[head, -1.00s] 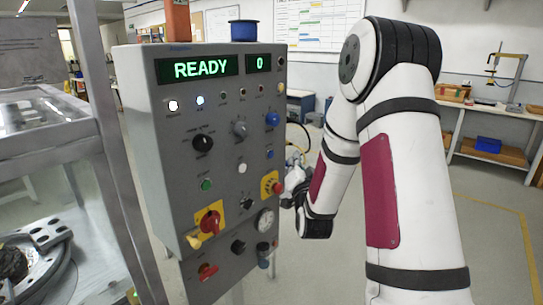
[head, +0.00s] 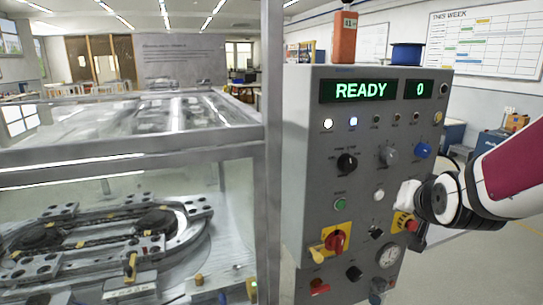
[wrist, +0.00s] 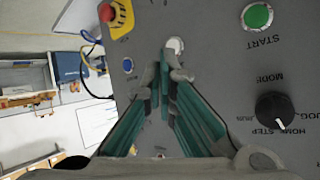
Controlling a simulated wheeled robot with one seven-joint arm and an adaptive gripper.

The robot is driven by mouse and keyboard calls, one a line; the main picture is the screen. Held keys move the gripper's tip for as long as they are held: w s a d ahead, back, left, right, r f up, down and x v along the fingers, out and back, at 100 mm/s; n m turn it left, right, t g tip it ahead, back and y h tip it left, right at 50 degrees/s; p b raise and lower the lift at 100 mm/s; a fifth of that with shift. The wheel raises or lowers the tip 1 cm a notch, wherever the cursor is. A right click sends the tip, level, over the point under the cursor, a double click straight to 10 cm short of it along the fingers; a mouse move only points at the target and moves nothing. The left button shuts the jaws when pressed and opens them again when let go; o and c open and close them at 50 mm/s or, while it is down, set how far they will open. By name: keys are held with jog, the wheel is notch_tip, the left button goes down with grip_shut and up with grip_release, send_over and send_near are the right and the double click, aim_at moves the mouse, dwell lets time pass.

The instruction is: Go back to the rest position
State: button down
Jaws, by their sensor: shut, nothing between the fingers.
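My arm reaches in from the right edge of the head view. Its white end, with my gripper (head: 406,194), is in front of the right side of the grey control panel (head: 310,165). In the wrist view my gripper (wrist: 170,75) has its green-sided fingers drawn together at the tips, with nothing between them. The tips appear over the panel face near a white button (wrist: 175,45); I cannot tell whether they touch it. The white button also shows in the head view (head: 378,195). The panel display (head: 360,90) reads READY and 0.
A yellow-backed red stop button (head: 409,223) is close beside my gripper in the head view. A red switch (head: 335,242) and a green START button (head: 340,204) are on the panel. A glass-walled enclosure (head: 262,130) with a ring track (head: 195,230) stands left. Open floor shows at right.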

jog(key=s+a+n+g+y, duration=0.1)
jog(key=s+a+n+g, duration=0.1)
jog(key=s, duration=1.2)
jog(key=s+a+n+g+y, duration=0.1)
jog(key=s+a+n+g, duration=0.2)
jog(key=s, duration=1)
jog(key=a+g, duration=0.2)
jog(key=a, duration=0.2)
jog(key=shift+s+r+p, duration=0.2)
jog(key=shift+s+p, duration=0.1)
jog(key=shift+s, duration=0.1)
